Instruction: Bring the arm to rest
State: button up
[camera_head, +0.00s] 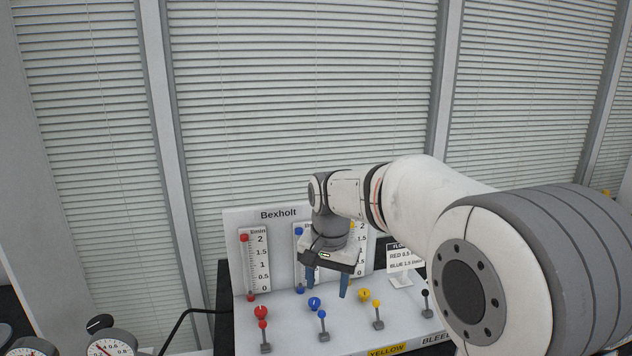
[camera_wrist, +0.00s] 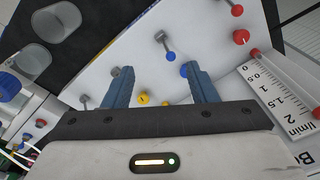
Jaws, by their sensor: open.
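My gripper (camera_head: 326,284) is in front of the Bexholt panel (camera_head: 280,214), its two blue fingers pointing down, apart and empty. My arm reaches in from the right and stretches left over the panel. The gripper body hides part of the middle and right flow scales. The fingers hang above the row of knobs; I cannot tell the exact gap.
The base carries a red knob (camera_head: 261,312), a blue knob (camera_head: 314,303), a yellow knob (camera_head: 364,295) and several small levers. A small sign (camera_head: 400,262) stands at right. Round gauges (camera_head: 110,345) sit at lower left. Clear beakers (camera_wrist: 62,22) show in the wrist view. Blinds stand behind.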

jog(key=s+d+f+n, duration=0.1)
jog(key=s+d+f, duration=0.1)
jog(key=s+d, duration=0.4)
jog(key=s+d+f+n+t, duration=0.1)
jog(key=s+d, duration=0.6)
jog(key=s, duration=0.9)
jog(key=shift+d+f+n+t, duration=0.25)
jog(key=shift+f+n+t, duration=0.1)
jog(key=shift+n, duration=0.45)
